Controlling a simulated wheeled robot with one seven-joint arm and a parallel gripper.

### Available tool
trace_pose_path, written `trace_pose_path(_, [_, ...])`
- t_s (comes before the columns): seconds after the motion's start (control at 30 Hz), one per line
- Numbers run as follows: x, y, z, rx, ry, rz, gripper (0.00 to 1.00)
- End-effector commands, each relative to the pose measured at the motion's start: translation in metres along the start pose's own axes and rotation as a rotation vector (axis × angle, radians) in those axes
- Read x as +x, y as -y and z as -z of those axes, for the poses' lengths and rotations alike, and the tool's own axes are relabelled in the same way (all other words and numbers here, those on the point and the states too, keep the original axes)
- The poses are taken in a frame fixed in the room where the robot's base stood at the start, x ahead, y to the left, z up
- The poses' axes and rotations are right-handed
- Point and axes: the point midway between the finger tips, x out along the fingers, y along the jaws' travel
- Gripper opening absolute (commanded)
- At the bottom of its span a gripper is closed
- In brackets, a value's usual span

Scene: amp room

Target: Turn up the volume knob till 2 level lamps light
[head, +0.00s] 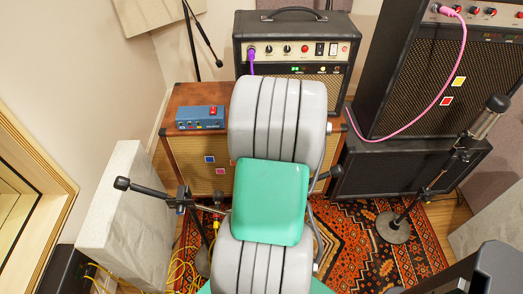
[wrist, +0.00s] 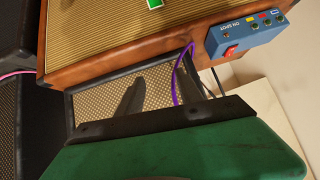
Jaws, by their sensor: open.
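The black amp head (head: 297,45) with a cream control strip stands at the back centre in the head view. Its strip carries dark knobs (head: 287,49), a red knob (head: 305,49) and switches; I cannot read which is volume. A row of small lamps (head: 295,69) below it shows green, but I cannot count the lit ones surely. My gripper (wrist: 160,92) is open and empty in the wrist view, its two dark fingers apart in front of a gold grille. In the head view my own arm hides the gripper. No knob shows between the fingers.
A wooden cabinet (head: 172,144) bears a blue box (head: 200,118) with a red switch, also in the wrist view (wrist: 245,35). A purple cable (wrist: 177,80) hangs near the fingers. A tall black amp (head: 430,85) with a pink cable and microphone stands (head: 392,226) are right.

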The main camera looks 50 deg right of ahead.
Motion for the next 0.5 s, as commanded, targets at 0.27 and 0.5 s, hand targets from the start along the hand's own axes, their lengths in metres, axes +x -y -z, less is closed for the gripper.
trace_pose_path(0.27, [-0.012,0.007,-0.062,0.000,0.218,-0.005,0.43])
trace_pose_path(0.5, [-0.025,0.011,-0.094,-0.001,0.333,-0.011,0.43])
